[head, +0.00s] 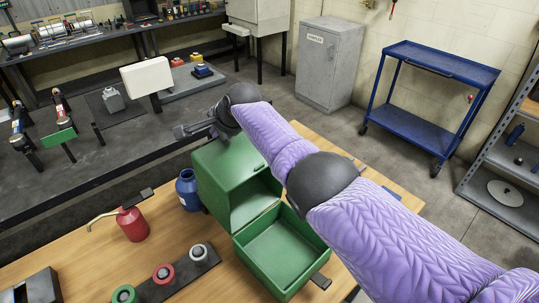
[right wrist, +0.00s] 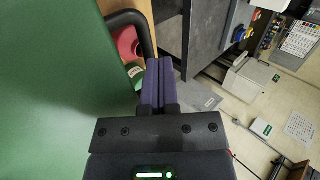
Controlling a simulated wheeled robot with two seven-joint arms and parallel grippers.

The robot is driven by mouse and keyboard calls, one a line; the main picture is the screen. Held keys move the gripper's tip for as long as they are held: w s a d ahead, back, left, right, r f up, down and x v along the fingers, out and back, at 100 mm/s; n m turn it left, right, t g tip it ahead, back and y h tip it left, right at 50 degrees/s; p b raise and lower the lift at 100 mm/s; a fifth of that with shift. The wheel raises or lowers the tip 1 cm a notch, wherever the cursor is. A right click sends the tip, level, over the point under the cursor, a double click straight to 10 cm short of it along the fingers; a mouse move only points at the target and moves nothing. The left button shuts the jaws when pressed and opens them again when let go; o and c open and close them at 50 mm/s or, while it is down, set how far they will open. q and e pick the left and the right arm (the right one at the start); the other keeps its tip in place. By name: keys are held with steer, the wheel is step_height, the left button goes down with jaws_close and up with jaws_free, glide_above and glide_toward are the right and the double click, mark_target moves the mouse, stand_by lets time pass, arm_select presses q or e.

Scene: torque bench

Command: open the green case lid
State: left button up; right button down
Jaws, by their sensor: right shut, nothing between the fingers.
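The green case stands open on the wooden bench. Its base (head: 275,247) shows an empty inside, and its lid (head: 222,168) stands raised along the far left edge, its hollow facing the base. My right arm reaches across above the case and hides part of the lid and base. My right gripper (head: 186,131) is just past the lid's top, shut and empty. In the right wrist view its fingers (right wrist: 159,84) are together, with a green surface of the case (right wrist: 55,90) close on the left. I cannot tell whether they touch. My left gripper is not in view.
A blue container (head: 187,190) stands beside the lid. A red oil can (head: 132,224) and a dark strip with several coloured rings (head: 165,275) are on the bench at left. A grey workbench (head: 100,165) lies beyond; a blue cart (head: 425,95) stands on the floor behind.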

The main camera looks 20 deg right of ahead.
steer(key=p+v, duration=0.3)
steer(key=p, duration=0.1)
steer(key=shift+r, duration=0.35)
steer(key=p+v, duration=0.2)
steer(key=v, duration=0.3)
steer(key=shift+s+d+r, duration=0.1)
steer(key=shift+s+d, duration=0.05)
steer(key=shift+s, duration=0.1)
steer(key=shift+s+d+r, duration=0.1)
steer(key=shift+s+r, duration=0.15)
steer(key=shift+s, duration=0.05)
